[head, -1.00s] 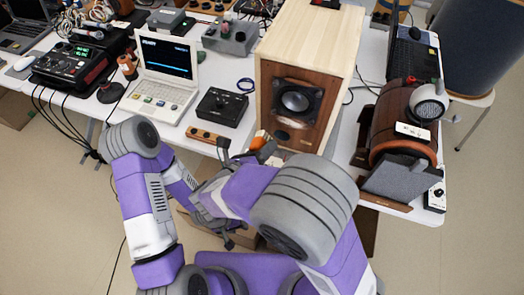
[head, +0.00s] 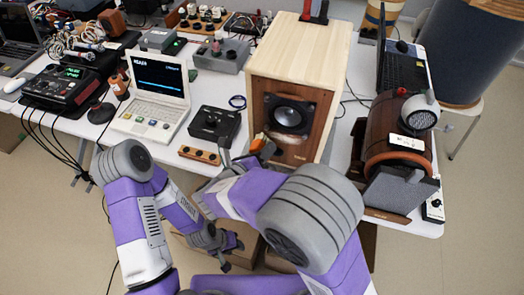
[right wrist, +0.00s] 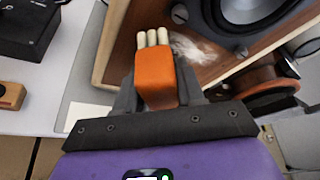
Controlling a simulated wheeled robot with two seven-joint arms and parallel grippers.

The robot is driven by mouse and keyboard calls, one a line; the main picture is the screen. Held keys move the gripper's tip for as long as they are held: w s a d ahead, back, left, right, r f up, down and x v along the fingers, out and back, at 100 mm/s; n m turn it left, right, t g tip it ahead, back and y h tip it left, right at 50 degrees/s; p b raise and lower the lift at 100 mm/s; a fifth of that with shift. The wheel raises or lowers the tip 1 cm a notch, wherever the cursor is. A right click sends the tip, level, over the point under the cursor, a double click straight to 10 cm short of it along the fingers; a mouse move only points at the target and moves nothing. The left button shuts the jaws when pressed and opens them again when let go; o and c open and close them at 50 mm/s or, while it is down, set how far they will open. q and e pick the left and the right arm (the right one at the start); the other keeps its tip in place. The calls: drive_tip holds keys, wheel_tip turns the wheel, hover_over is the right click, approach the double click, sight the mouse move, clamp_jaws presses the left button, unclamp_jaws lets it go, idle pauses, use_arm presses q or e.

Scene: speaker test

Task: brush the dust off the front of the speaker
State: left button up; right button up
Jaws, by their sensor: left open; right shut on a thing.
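The speaker (head: 318,62) is a pale wooden box with a dark wood front and a round black cone (head: 288,114). In the right wrist view, a whitish dust patch (right wrist: 190,48) lies on its wooden front (right wrist: 195,70), below the cone's ring. My right gripper (head: 245,156) is shut on a brush with an orange handle (right wrist: 156,78) and pale bristles (right wrist: 152,38). The bristles are close to the left of the dust; whether they touch the front is unclear. My left gripper (head: 230,244) is open and empty, low in front of the table.
A black control box (head: 214,124), a small wooden block (head: 200,155) and a white laptop (head: 152,100) are left of the speaker. A wooden barrel-like device (head: 398,130) and a dark laptop (head: 405,72) stand to its right.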

drive_tip(key=shift+w+d+p, duration=0.3)
drive_tip(key=shift+w, duration=0.55)
idle(0.3)
drive_tip(key=shift+s+d+p, duration=0.2)
drive_tip(key=shift+s+d, duration=0.1)
drive_tip(key=shift+d, duration=0.5)
drive_tip(key=shift+s+d+p, duration=0.2)
drive_tip(key=shift+s+d, duration=0.1)
drive_tip(key=shift+d, duration=0.45)
drive_tip(key=shift+s+d+p, duration=0.2)
drive_tip(key=shift+s+d, duration=0.05)
drive_tip(key=shift+d, duration=0.75)
drive_tip(key=shift+s+d+p, duration=0.15)
drive_tip(key=shift+s+d, duration=0.1)
drive_tip(key=shift+d, duration=0.7)
